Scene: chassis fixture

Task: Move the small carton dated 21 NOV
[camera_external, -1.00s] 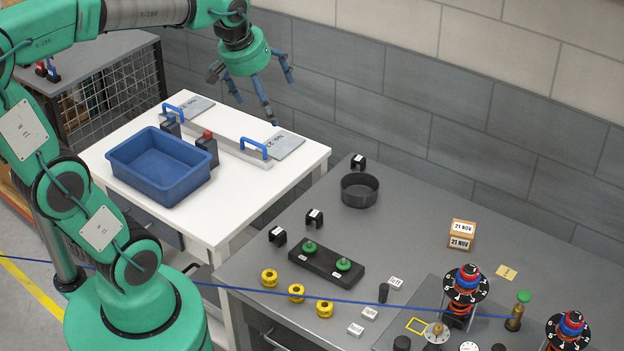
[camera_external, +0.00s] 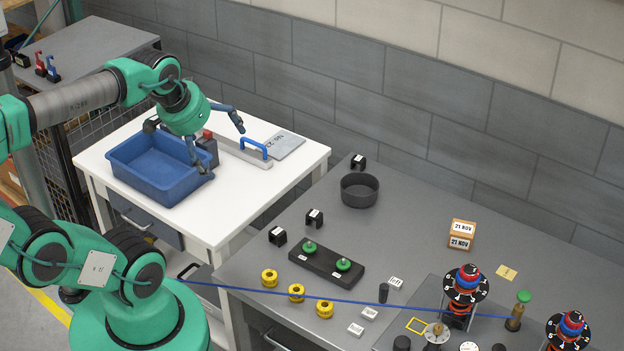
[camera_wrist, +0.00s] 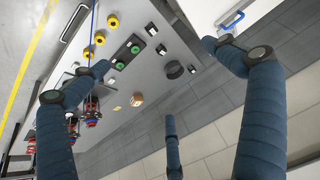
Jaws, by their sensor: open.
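The small carton dated 21 NOV (camera_external: 461,235) is a brown box with white labels, standing on the grey bench towards the wall. It also shows, small, in the wrist view (camera_wrist: 137,100). My gripper (camera_external: 212,150) is over the white table near the blue bin, far to the left of the carton. Its blue fingers are spread apart and nothing is between them. In the wrist view the spread fingers of my gripper (camera_wrist: 150,95) frame the bench from a distance.
The blue bin (camera_external: 128,172) on the white table (camera_external: 245,200) looks empty. On the grey bench stand a dark round bowl (camera_external: 360,191), a black block with green knobs (camera_external: 326,264), yellow rings (camera_external: 296,292) and dial posts (camera_external: 466,285). A blue cable (camera_external: 400,305) crosses the bench front.

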